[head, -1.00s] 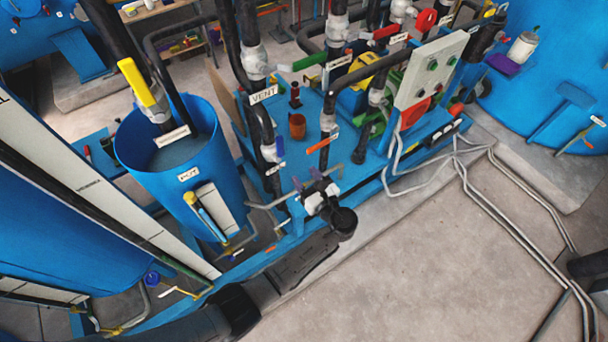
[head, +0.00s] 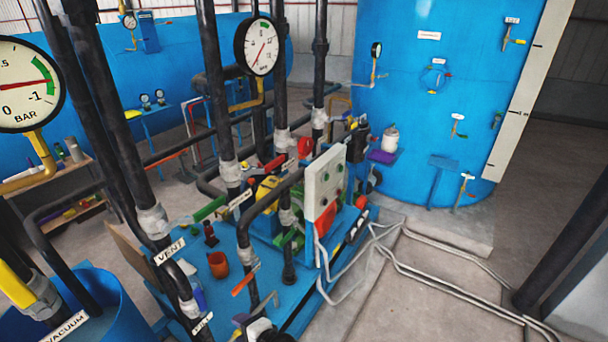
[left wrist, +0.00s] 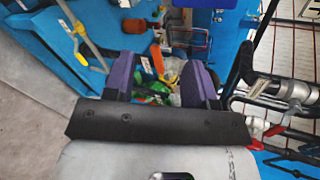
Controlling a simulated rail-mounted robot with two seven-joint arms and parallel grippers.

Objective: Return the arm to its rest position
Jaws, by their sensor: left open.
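My right gripper is not in view.
Black upright pipes and the VENT-labelled pipe (head: 170,252) stand close by the gripper. A grey control box (head: 325,187) sits on the skid. A blue tank (head: 440,110) stands behind. Grey conduits (head: 455,270) cross the otherwise open floor at right.

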